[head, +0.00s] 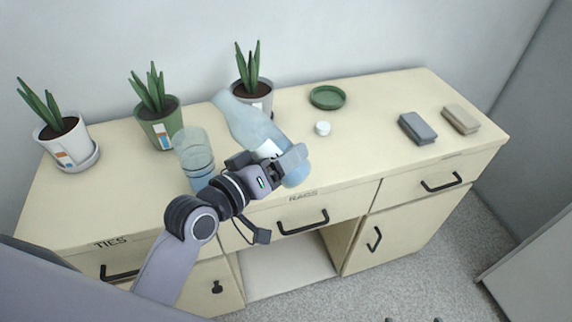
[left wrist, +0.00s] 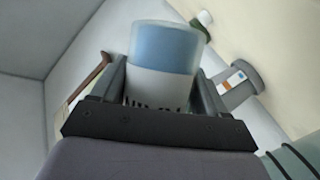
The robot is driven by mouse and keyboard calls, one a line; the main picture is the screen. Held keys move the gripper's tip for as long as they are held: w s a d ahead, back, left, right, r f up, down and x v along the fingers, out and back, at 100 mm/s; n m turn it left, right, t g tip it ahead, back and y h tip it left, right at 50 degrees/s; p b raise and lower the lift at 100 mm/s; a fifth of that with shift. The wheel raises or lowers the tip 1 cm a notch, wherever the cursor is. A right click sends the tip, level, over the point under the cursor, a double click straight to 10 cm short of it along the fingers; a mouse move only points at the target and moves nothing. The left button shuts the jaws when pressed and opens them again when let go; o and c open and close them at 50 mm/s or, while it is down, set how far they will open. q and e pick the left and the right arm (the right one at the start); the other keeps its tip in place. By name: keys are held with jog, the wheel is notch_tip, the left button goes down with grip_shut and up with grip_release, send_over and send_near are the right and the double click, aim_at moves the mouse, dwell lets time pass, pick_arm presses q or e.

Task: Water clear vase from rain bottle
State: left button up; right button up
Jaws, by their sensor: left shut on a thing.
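My left gripper (head: 280,170) is shut on the pale blue rain bottle (head: 248,122), which has a white label. The bottle is tilted in the head view, its narrow end up and to the left and its wide end by my fingers. In the left wrist view the bottle (left wrist: 165,45) stands between both fingers, its label lettering partly hidden by the gripper (left wrist: 160,100). The clear vase (head: 192,150) stands upright on the counter, left of the gripper, with bluish water low in it. My wrist hides part of its base. No stream of water shows.
Potted plants in white (head: 65,145), green (head: 160,128) and grey (head: 262,100) pots line the back of the counter (head: 370,155). A white cap (head: 322,128), a green saucer (head: 327,97), a grey block (head: 417,128) and a tan block (head: 460,119) lie right. The counter's right front is clear.

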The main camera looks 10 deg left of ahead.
aim_at(265, 144)
pick_arm(q)
jog(key=n+b, duration=0.1)
jog(key=a+n+t+b, duration=0.1)
jog(key=b, duration=0.1)
jog(key=a+n+h+b, duration=0.1)
jog(key=b, duration=0.1)
jog(key=shift+r+n+t, duration=0.25)
jog(key=shift+n+t, duration=0.05)
jog(key=shift+a+r+n+b, duration=0.35)
jog(key=shift+n+b, duration=0.25)
jog(key=shift+b, duration=0.1)
jog(key=shift+a+r+t+h, duration=0.15)
jog(key=shift+t+h, duration=0.15)
jog(key=shift+t, duration=0.1)
jog(key=shift+r+n, duration=0.15)
jog(key=shift+n, duration=0.15)
jog(key=shift+r+n+p, duration=0.3)
jog(key=shift+r, duration=0.05)
jog(key=shift+r, duration=0.25)
dwell(0.8)
